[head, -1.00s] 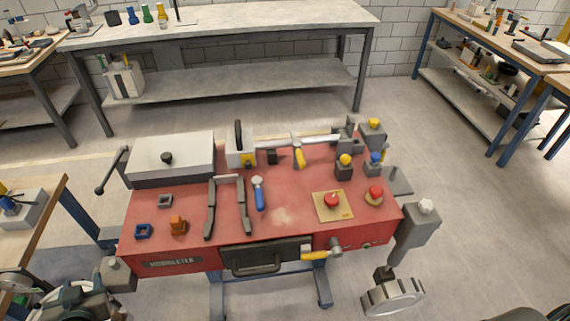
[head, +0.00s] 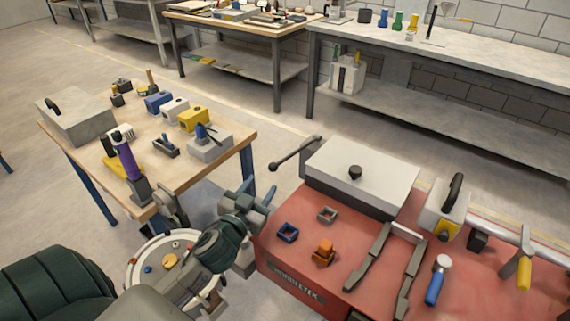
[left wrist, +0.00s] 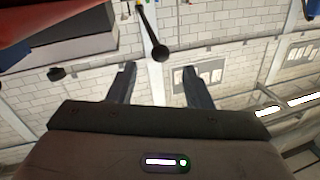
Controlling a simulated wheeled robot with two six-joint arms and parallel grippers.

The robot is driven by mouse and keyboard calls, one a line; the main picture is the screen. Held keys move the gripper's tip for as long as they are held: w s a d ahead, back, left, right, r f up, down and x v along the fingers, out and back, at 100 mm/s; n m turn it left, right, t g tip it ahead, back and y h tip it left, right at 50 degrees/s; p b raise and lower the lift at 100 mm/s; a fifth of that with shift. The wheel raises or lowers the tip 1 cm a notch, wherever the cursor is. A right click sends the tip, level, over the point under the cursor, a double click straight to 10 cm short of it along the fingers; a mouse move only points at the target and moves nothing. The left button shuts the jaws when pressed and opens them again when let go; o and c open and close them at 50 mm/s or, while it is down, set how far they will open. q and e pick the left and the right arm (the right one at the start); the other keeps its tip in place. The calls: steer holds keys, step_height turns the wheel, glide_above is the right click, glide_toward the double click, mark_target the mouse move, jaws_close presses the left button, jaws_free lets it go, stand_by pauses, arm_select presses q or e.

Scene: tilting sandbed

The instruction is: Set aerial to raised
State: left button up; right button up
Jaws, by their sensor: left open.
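A dark rod with a ball end (head: 295,156) sticks out from the left side of the pale box on the red bench; it may be the aerial, but I cannot be sure. It slants down to the left in the head view. In the left wrist view the rod (left wrist: 148,24) ends in a black ball beyond the fingertips, between them across the picture. My left gripper (head: 267,198) is open and empty, off the bench's left end, below the rod in the head view. It also shows in the left wrist view (left wrist: 160,74). My right gripper is out of view.
A wooden table (head: 235,150) with several items stands to the left. Floor shows between them.

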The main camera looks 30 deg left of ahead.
mark_target(277, 163)
arm_select(q)
steer(key=w+p, duration=0.1)
steer(key=w, duration=0.2)
steer(key=w+a+p, duration=0.1)
steer(key=w, duration=0.2)
steer(key=w+p, duration=0.1)
steer(key=w, duration=0.2)
steer(key=shift+a+r+p, duration=0.15)
steer(key=shift+r+p, duration=0.1)
steer(key=shift+p, duration=0.05)
steer(key=shift+w+f, duration=0.1)
steer(key=shift+w, duration=0.4)
jaws_close()
